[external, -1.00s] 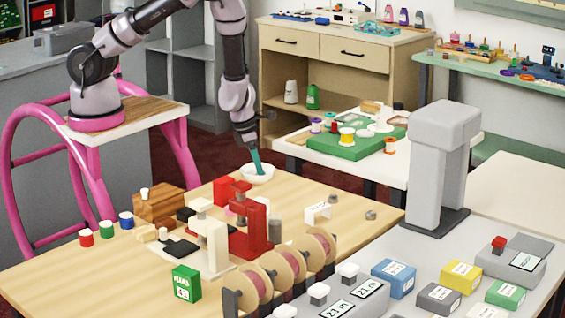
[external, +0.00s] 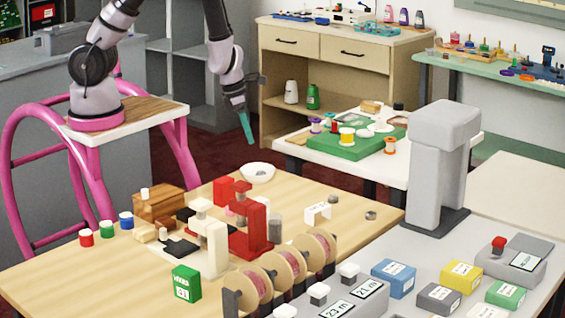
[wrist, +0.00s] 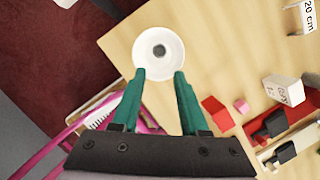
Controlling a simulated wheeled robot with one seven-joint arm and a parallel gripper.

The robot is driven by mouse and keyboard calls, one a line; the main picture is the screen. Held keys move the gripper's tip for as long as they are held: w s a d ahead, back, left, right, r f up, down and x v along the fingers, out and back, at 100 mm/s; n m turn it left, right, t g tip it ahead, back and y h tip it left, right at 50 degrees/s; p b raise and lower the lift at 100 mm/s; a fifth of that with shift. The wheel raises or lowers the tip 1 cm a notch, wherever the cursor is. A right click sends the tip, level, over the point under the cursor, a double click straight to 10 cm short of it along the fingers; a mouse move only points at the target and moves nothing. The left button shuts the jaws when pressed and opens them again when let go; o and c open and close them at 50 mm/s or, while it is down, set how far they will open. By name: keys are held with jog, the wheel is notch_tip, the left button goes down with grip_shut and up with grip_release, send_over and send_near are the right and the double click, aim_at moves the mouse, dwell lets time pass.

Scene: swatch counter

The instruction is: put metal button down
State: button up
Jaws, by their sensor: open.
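The metal button (wrist: 159,50) is a small dark grey disc lying inside a white bowl (wrist: 142,49). The bowl stands at the far edge of the wooden table and also shows in the external view (external: 257,166); the button cannot be made out there. My gripper (external: 249,139) has teal fingers and hangs above the bowl, clear of it. In the wrist view my gripper (wrist: 160,76) is open and empty, its two fingertips apart just short of the bowl's near rim in the picture.
A red press (external: 255,222) and a cream press (external: 212,245) stand on the wooden table near the bowl. A wooden block (external: 158,205) is at the left. A white table (external: 295,149) with a green board stands behind. Open air surrounds my gripper.

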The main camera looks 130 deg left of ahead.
jog(key=shift+s+d+r, duration=0.1)
jog(key=shift+r, duration=0.35)
jog(key=shift+r, duration=0.1)
jog(key=w+d+r+n+t+y, duration=0.1)
jog(key=w+d+r+n, duration=0.35)
jog(key=r, duration=0.75)
jog(key=w+d+r+n+t+y, duration=0.1)
jog(key=d+r+n+t, duration=0.1)
jog(key=d+r+n, duration=0.75)
jog(key=s+d+r+n+t+h, duration=0.2)
jog(key=s+d+r+n, duration=0.5)
jog(key=s+d+r, duration=0.4)
jog(key=d+r, duration=0.3)
jog(key=r, duration=0.1)
jog(key=shift+s+d+n, duration=0.15)
jog(key=shift+s+n, duration=0.05)
jog(key=shift+n, duration=0.1)
